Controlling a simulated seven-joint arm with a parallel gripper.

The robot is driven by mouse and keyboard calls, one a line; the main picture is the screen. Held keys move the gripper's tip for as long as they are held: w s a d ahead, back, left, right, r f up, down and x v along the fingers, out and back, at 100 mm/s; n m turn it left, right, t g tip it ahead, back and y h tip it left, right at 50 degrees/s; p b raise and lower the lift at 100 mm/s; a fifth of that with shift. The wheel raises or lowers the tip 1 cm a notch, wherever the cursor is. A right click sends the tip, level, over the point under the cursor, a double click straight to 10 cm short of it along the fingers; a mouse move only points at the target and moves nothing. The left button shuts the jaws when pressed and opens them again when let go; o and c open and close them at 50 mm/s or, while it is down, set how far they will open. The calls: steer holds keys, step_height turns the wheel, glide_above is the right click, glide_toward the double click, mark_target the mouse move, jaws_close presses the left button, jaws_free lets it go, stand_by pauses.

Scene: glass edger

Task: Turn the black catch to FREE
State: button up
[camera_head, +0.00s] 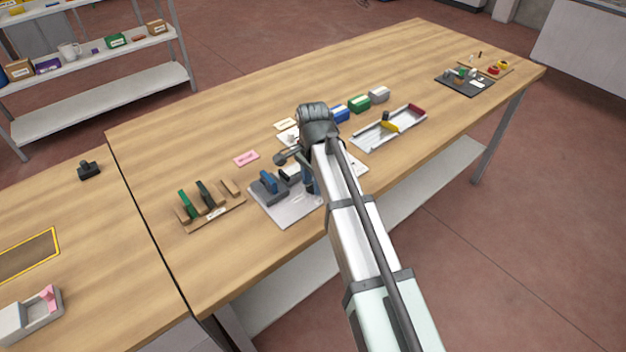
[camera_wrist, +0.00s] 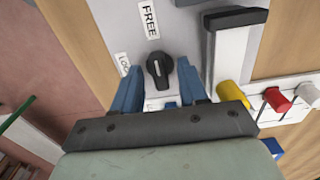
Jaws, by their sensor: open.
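The black catch (camera_wrist: 160,71) is a small round knob with a raised grip and a pale mark, set on a grey panel (camera_wrist: 183,40) in the wrist view. A FREE label (camera_wrist: 149,19) is above it and a partly covered LOCK label (camera_wrist: 122,64) is to its left. My gripper (camera_wrist: 159,75) is open, with one blue finger on each side of the knob. I cannot tell whether either finger touches it. In the head view my gripper (camera_head: 309,180) is over the grey machine base (camera_head: 288,211), and I cannot make out the catch there.
A dark-topped upright (camera_wrist: 232,55) stands close right of the fingers.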

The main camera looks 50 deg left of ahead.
steer(key=shift+r, duration=0.1)
step_height(320, 180, up, 14)
steer(key=shift+f, duration=0.2)
stand_by(0.5)
stand_by(0.4)
